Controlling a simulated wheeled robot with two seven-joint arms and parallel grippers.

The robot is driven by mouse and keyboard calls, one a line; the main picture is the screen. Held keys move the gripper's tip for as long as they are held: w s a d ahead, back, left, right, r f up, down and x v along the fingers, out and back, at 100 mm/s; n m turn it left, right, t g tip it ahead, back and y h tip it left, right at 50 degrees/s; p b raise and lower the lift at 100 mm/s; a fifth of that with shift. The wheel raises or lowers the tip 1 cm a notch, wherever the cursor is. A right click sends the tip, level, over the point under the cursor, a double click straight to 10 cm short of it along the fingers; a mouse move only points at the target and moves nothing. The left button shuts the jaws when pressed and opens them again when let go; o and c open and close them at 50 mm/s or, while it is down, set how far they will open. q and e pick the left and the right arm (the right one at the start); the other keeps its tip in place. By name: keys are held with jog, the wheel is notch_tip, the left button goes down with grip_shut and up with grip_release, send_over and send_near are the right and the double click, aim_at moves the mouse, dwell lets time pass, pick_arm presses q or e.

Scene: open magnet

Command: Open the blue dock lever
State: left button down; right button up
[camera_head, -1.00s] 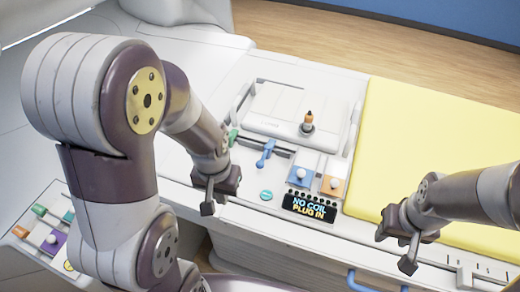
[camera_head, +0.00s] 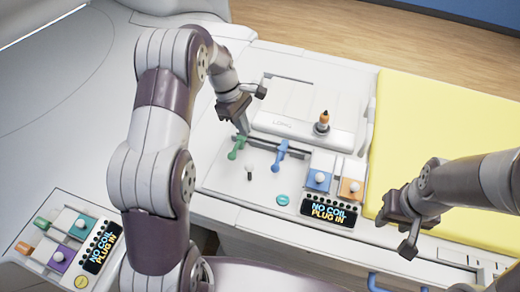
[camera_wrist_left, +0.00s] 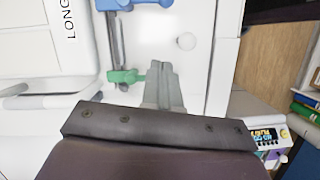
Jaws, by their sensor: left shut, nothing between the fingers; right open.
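The blue dock lever (camera_head: 279,148) sits on the white dock panel, and its top edge part shows in the left wrist view (camera_wrist_left: 120,5). A green lever (camera_head: 237,148) sits to its left on the same rail and also shows in the left wrist view (camera_wrist_left: 126,76). My left gripper (camera_head: 243,128) is shut and empty, over the panel close to the green lever. In the left wrist view its fingertips (camera_wrist_left: 160,68) are beside the green lever's end; I cannot tell if they touch. My right gripper (camera_head: 401,232) is open and empty, near the bed's front edge.
A white coil plate with an orange-tipped plug (camera_head: 323,120) lies behind the levers. Blue (camera_head: 318,179) and orange (camera_head: 350,188) sockets and a "NO COIL PLUG IN" display (camera_head: 328,212) are to the right. A second panel (camera_head: 66,240) stands lower left. The yellow mattress (camera_head: 440,120) is clear.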

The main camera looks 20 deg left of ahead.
aim_at(280, 157)
pick_arm(q)
jog(key=x, duration=0.5)
jog(key=b+x, duration=0.1)
jog(key=x, duration=0.3)
jog(key=shift+s+d+f, duration=0.2)
jog(key=shift+d+f, duration=0.1)
jog(key=d, duration=0.1)
jog(key=d+p, duration=0.1)
jog(key=d, duration=0.1)
jog(key=shift+s+d+f, duration=0.15)
jog(key=shift+s+f, duration=0.05)
jog(key=shift+s, duration=0.2)
jog(key=shift+d, duration=0.25)
jog(key=shift+f, duration=0.2)
